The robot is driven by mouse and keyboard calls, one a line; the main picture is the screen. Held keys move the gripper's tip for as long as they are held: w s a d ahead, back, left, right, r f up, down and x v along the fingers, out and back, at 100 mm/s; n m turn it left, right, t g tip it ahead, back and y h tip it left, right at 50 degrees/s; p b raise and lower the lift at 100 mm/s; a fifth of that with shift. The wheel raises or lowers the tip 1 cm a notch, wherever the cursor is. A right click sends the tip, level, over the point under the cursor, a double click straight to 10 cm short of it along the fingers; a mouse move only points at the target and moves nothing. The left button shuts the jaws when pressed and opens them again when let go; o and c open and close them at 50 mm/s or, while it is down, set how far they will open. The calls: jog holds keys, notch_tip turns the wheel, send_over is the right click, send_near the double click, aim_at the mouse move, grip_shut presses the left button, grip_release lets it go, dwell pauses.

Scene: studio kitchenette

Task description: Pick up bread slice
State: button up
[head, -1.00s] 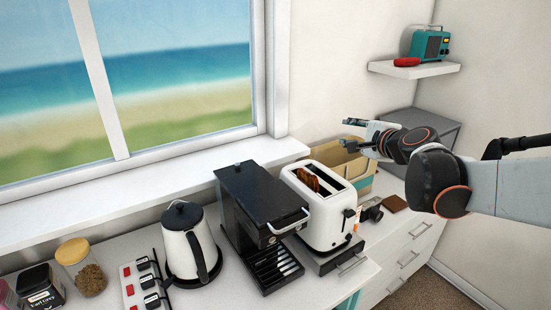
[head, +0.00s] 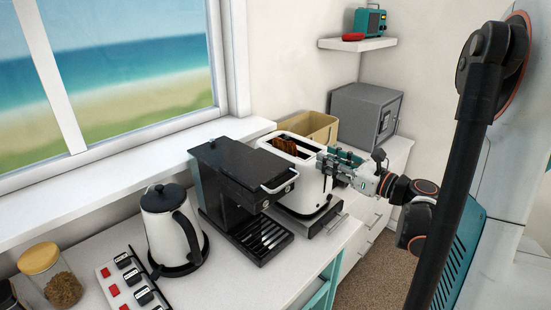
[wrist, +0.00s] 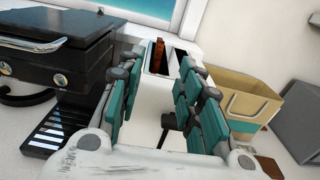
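A brown bread slice (head: 285,144) stands in a slot of the white toaster (head: 296,190). In the wrist view the bread slice (wrist: 158,54) shows above the slot, ahead of my gripper. My gripper (head: 328,160) is beside the toaster's right side in the head view, with its fingers pointing at it. In the wrist view my gripper (wrist: 158,85) has its teal-padded fingers spread apart with nothing between them. The toaster (wrist: 150,100) shows between and beyond the fingers. Whether a finger touches the toaster is unclear.
A black coffee machine (head: 235,180) stands left of the toaster, and a kettle (head: 170,230) further left. A tan bin (head: 318,127) and a grey safe (head: 362,110) stand behind. A small wall shelf (head: 357,44) holds a radio. A window is behind the counter.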

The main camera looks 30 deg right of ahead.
jog(key=b, duration=0.1)
send_near(294, 145)
jog(key=x, duration=0.4)
jog(key=shift+r, duration=0.15)
jog(key=b+x, duration=0.1)
jog(key=x, duration=0.3)
jog(key=shift+w+f+b, duration=0.2)
jog(key=shift+w+b, duration=0.05)
jog(key=shift+b, duration=0.05)
jog(key=shift+w+a, duration=0.1)
jog(key=shift+w, duration=0.3)
jog(key=shift+r, duration=0.1)
grip_shut()
